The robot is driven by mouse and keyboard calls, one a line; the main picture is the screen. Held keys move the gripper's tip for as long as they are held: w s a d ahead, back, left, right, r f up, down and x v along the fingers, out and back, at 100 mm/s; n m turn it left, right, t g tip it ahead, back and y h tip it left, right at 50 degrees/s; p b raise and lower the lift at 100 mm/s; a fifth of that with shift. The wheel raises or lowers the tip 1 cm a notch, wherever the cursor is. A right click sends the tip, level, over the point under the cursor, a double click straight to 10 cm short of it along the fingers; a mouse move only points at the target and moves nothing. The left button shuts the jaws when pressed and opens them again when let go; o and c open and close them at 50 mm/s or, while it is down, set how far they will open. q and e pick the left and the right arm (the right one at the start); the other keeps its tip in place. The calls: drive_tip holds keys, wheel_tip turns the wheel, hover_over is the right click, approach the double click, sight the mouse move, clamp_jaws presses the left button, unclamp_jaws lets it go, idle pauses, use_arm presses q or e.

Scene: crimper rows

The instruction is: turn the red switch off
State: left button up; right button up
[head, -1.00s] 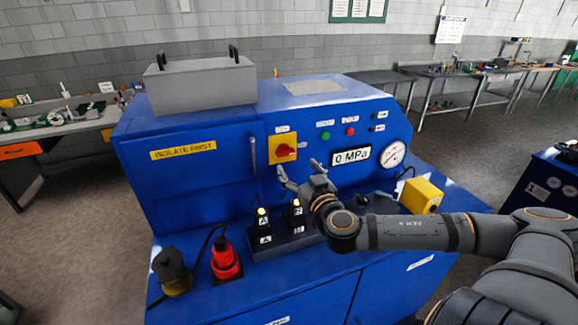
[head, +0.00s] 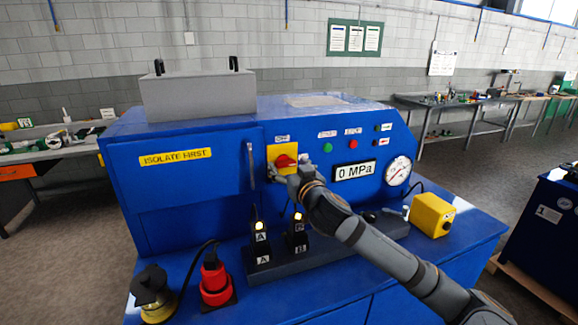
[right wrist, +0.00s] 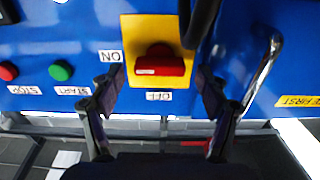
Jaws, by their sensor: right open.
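The red switch (head: 285,160) sits on a yellow plate on the front of the blue machine. It also shows in the right wrist view (right wrist: 160,65), which looks upside down against the head view. There its bar lies level, with the ON label (right wrist: 110,56) to the left and the OFF label (right wrist: 159,96) below. My right gripper (head: 294,178) is close in front of the switch, covering its lower right in the head view. In the right wrist view its open fingers (right wrist: 158,90) stand apart on either side of the switch, nothing between them. My left gripper is not in view.
A door handle (head: 251,165) stands beside the switch, and also shows in the right wrist view (right wrist: 262,75). Green (head: 328,148) and red (head: 352,144) buttons are to the right. Black plugs, a red plug (head: 214,280) and a yellow box (head: 432,215) stand on the ledge below.

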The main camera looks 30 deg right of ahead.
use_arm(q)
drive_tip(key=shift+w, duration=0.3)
use_arm(e)
drive_tip(key=shift+w, duration=0.1)
drive_tip(key=c, duration=1.2)
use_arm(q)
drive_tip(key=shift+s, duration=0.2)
use_arm(e)
drive_tip(key=shift+o, duration=0.2)
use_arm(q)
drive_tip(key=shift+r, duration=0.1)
use_arm(e)
drive_tip(key=shift+n, duration=0.3)
drive_tip(key=n+p, duration=0.1)
drive_tip(key=n, duration=0.2)
drive_tip(key=shift+n, duration=0.3)
drive_tip(key=n+p, duration=0.1)
drive_tip(key=n, duration=0.3)
drive_tip(key=shift+a+n+p, duration=0.1)
drive_tip(key=shift+n+p, duration=0.2)
drive_tip(key=shift+p, duration=0.05)
drive_tip(key=n+p, duration=0.2)
drive_tip(key=n, duration=0.3)
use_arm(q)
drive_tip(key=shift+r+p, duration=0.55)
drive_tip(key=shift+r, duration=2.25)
use_arm(e)
drive_tip(key=shift+f+n, duration=0.15)
drive_tip(key=shift+n, duration=1.85)
